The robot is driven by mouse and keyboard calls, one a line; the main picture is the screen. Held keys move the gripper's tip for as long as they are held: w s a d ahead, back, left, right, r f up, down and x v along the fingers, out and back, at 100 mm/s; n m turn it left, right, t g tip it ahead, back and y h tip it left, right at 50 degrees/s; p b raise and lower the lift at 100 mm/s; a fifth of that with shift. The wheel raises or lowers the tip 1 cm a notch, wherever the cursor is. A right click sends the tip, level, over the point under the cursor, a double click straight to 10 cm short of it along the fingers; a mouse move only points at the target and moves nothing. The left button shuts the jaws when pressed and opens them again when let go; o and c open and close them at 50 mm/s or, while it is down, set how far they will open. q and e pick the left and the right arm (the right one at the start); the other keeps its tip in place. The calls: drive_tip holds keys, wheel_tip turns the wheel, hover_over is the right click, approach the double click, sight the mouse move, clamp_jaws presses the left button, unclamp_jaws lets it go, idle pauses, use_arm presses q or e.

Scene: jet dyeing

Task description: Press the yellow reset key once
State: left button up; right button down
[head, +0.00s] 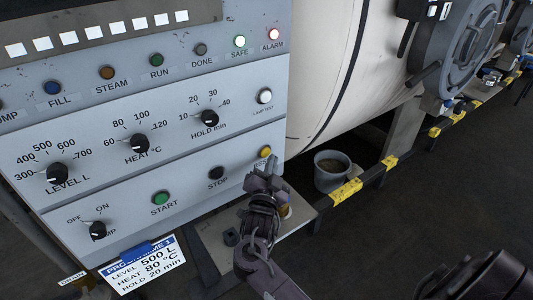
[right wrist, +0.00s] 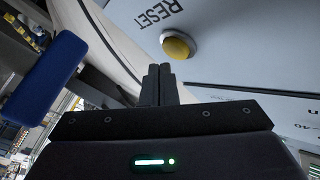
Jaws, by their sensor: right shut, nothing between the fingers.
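The yellow reset key (head: 265,151) is a round button at the lower right of the grey control panel (head: 60,129), and its label is partly hidden by my gripper in the head view. In the right wrist view the reset key (right wrist: 177,46) shows whole under the word RESET, just beyond the fingertips. My right gripper (head: 263,166) is shut and empty, just below the key in the head view. Its closed fingers (right wrist: 160,72) point toward the panel and look apart from the key. My left gripper is not in view.
Near the key are the black STOP button (head: 216,173), the green START button (head: 161,198) and the white lamp test button (head: 264,96). A grey bucket (head: 331,181) stands right of my gripper.

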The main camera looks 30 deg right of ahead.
drive_tip(key=shift+w, duration=0.1)
drive_tip(key=shift+w, duration=0.35)
drive_tip(key=shift+w+b, duration=0.4)
idle(0.7)
drive_tip(key=shift+s, duration=0.1)
drive_tip(key=shift+s+p, duration=0.4)
drive_tip(key=shift+s, duration=0.35)
drive_tip(key=shift+s, duration=0.1)
drive_tip(key=shift+s+d+p, duration=0.2)
drive_tip(key=shift+s+p, duration=0.95)
drive_tip(key=shift+s, duration=1.25)
